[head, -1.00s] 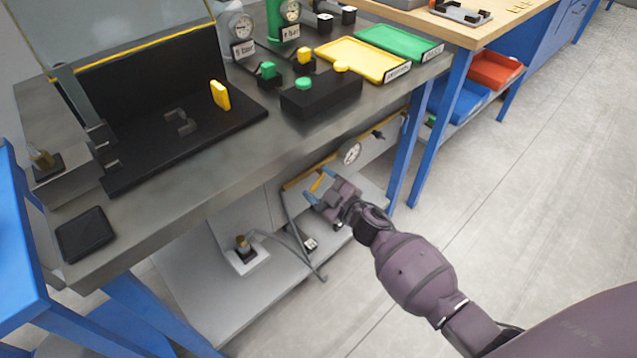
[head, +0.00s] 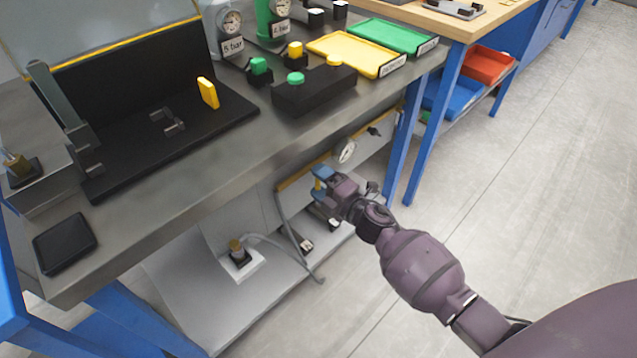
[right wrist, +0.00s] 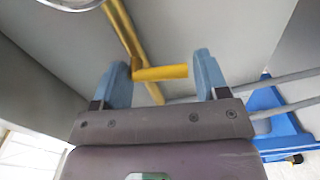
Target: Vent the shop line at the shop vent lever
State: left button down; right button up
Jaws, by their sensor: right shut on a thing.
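The yellow shop vent lever (head: 317,184) is on the piping under the grey workbench, mostly hidden behind my fingers in the head view. My right gripper (head: 320,180) reaches in under the bench edge and is shut on the lever. In the right wrist view the yellow handle (right wrist: 160,73) lies crosswise between the two blue fingers of my right gripper (right wrist: 163,72). A brass-yellow pipe (right wrist: 122,28) runs behind it. My left gripper is not in view.
A brass fitting (head: 236,247) with a grey hose stands on the lower shelf. The bench top (head: 220,170) overhangs my gripper, and a blue leg (head: 408,140) stands to its right. The floor at right is clear.

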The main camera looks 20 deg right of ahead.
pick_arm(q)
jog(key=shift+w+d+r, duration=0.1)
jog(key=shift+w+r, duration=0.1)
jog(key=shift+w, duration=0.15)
pick_arm(e)
jog(key=shift+d+f+n, duration=0.1)
jog(key=shift+n, duration=0.4)
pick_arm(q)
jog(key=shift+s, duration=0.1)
pick_arm(e)
jog(key=o, duration=0.7)
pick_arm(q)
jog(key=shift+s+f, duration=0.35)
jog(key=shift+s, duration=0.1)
pick_arm(e)
jog(key=shift+o, duration=1)
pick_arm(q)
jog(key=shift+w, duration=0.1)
pick_arm(e)
jog(key=shift+s, duration=0.15)
pick_arm(q)
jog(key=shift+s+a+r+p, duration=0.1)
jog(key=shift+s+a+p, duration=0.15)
jog(key=shift+p, duration=0.35)
pick_arm(e)
jog(key=v, duration=1)
jog(key=shift+s, duration=0.25)
